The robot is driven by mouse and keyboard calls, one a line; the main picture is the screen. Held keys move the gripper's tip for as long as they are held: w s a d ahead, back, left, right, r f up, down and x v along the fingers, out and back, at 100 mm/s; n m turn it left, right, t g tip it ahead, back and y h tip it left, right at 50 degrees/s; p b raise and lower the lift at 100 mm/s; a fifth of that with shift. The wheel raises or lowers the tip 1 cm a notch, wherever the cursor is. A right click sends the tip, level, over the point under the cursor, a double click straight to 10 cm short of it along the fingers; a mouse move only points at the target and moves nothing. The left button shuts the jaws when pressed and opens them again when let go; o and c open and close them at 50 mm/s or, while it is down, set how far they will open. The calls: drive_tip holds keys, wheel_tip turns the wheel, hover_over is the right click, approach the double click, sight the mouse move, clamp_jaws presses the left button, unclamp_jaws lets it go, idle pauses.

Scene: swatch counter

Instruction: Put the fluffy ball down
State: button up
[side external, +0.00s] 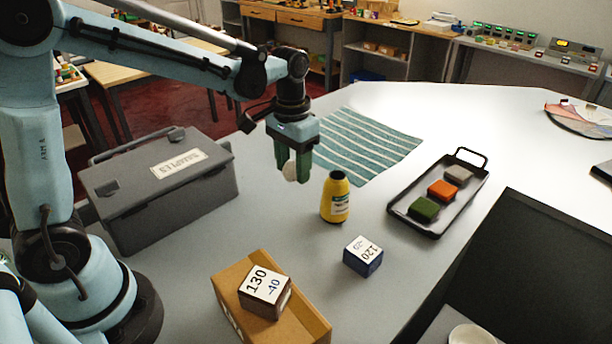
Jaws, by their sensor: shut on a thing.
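A small whitish fluffy ball (290,171) is between the green fingers of my gripper (291,168), in the middle of the side external view. The gripper is shut on it, and the fingers hide part of the ball. The gripper points down and appears to hold the ball above the white counter, between the grey samples case and the yellow bottle. How high the ball is above the counter is hard to tell from this view.
The grey case (118,207) stands left, the yellow bottle (336,197) close right. A blue-sided block (363,256), a cardboard box (318,328) holding a numbered block (265,290), a black tray (458,205) with coloured pieces, and a striped cloth (375,143) surround clear counter.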

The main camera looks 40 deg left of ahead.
drive_tip(key=w+a+f, duration=0.1)
drive_tip(key=a, duration=0.1)
drive_tip(key=w+a+f, duration=0.1)
drive_tip(key=a+f, duration=0.1)
drive_tip(key=w+a+f, duration=0.1)
drive_tip(key=a, duration=0.2)
drive_tip(key=shift+a+f, duration=0.1)
drive_tip(key=shift+f, duration=2.2)
drive_tip(key=shift+f, duration=0.15)
drive_tip(key=o, duration=1)
